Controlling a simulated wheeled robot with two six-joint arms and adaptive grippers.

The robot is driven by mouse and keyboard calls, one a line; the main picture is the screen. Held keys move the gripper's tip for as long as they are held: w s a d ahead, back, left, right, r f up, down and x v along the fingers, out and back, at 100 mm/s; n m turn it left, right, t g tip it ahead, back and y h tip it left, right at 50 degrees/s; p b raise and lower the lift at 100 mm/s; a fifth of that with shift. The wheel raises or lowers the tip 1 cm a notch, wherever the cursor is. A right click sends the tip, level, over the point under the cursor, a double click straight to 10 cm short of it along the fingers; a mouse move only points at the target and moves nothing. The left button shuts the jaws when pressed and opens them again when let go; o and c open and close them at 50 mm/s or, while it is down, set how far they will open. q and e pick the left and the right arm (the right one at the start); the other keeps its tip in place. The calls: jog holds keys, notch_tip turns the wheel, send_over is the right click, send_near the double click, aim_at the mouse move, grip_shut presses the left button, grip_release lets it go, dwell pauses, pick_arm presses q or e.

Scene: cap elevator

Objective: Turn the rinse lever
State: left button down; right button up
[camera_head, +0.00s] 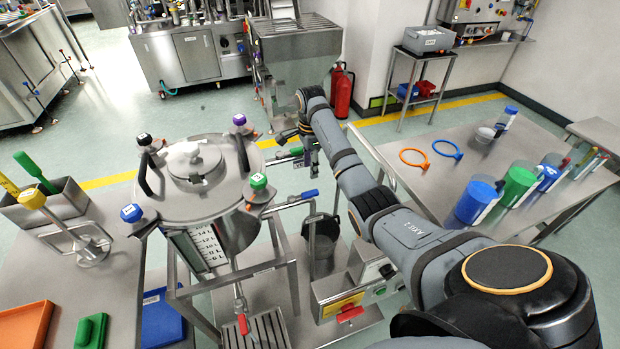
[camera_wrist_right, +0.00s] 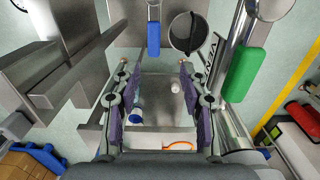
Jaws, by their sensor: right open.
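Several levers show around the steel vessel (camera_head: 190,180), and no readable label tells which is the rinse lever. A blue-handled lever (camera_head: 302,196) sits on a pipe right of the vessel. A green-handled lever (camera_head: 290,153) is above it, close to my right gripper (camera_head: 300,148). In the right wrist view, my right gripper (camera_wrist_right: 155,72) is open and empty, with a blue handle (camera_wrist_right: 153,38) beyond its fingertips and a green handle (camera_wrist_right: 247,75) to the right. I cannot tell any contact. A red-handled tap (camera_head: 243,323) is below the vessel. My left gripper is out of view.
A bucket (camera_head: 322,245) stands on the steel stand below the levers. A control box with a red handle (camera_head: 350,314) is right of it. The right table (camera_head: 430,195) holds coloured cups and rings. The left bench (camera_head: 110,275) holds tools and trays.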

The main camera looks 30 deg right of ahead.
aim_at(311, 192)
jog(key=f, duration=0.1)
jog(key=s+f, duration=0.1)
jog(key=a+f, duration=0.1)
jog(key=shift+s+p, duration=0.25)
jog(key=shift+p, duration=0.1)
jog(key=f, duration=0.4)
jog(key=shift+w+d+f, duration=0.1)
jog(key=shift+w+d, duration=0.1)
jog(key=shift+w, duration=0.05)
jog(key=shift+f, duration=0.95)
jog(key=shift+a+f, duration=0.1)
jog(key=shift+f, duration=0.25)
jog(key=c, duration=0.4)
grip_shut()
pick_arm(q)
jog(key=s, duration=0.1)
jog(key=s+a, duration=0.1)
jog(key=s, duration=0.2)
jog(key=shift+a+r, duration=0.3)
